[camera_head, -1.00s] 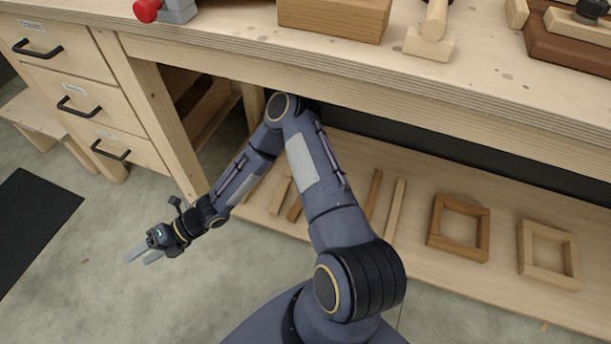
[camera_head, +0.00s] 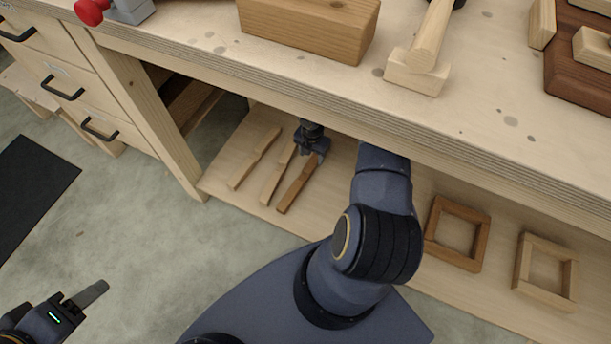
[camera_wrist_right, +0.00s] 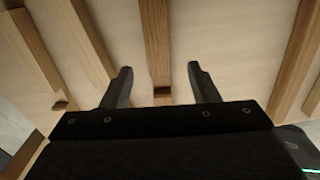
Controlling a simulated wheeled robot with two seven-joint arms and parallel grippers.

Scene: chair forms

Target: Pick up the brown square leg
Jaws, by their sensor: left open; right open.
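Several square wooden legs lie side by side on the low shelf under the bench. A brown leg (camera_head: 297,185) is the rightmost I see in the head view. My right gripper (camera_head: 311,152) is over its far end. In the right wrist view, a brown leg (camera_wrist_right: 155,40) runs between the open fingers of that gripper (camera_wrist_right: 161,80), with no contact visible; its near end is just between the fingertips. I cannot tell how high the fingers are above the shelf. My left gripper (camera_head: 85,298) is open and empty, low at the left over the floor.
Paler legs (camera_head: 255,157) lie to the left on the shelf. More legs lie right in the wrist view (camera_wrist_right: 300,55), hidden by my arm in the head view. The benchtop (camera_head: 480,130) overhangs closely. Two square frames (camera_head: 457,234) lie to the right.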

